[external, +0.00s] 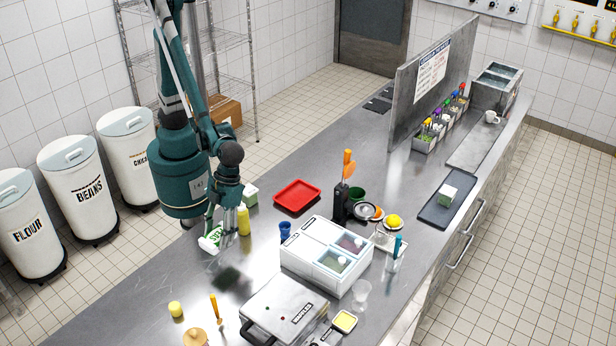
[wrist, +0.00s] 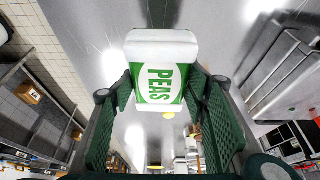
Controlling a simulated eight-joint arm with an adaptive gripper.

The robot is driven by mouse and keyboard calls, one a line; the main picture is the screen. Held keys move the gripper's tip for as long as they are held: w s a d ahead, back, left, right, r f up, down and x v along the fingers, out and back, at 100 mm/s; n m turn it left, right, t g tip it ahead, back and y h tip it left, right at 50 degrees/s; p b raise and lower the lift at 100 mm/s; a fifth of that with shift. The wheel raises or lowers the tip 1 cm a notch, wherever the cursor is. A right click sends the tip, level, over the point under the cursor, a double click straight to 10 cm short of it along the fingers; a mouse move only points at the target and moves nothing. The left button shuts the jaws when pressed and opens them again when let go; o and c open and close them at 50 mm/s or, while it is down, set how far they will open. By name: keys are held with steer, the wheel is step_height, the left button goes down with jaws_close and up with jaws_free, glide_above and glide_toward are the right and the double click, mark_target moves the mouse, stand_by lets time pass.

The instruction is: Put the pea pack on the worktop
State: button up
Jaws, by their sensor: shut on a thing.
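The pea pack (external: 209,241), white and green, is in my gripper (external: 214,228) at the left side of the steel worktop (external: 150,290). In the wrist view the pack (wrist: 160,75) fills the space between the green fingers of my gripper (wrist: 163,100), and its label reads PEAS. The gripper is shut on it. The pack is tilted in the external view. A dark patch, shadow or reflection, shows on the worktop in front of it. I cannot tell how far the pack is above the surface.
A yellow bottle (external: 243,220) stands close to the right of the pack. A red tray (external: 297,196), blue cup (external: 285,231), white lidded container (external: 312,258) and waffle maker (external: 285,309) are farther right and in front. The worktop at the front left is mostly clear, with a yellow item (external: 176,309).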

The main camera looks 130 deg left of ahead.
mark_target(214, 238)
steer(key=shift+r, duration=0.1)
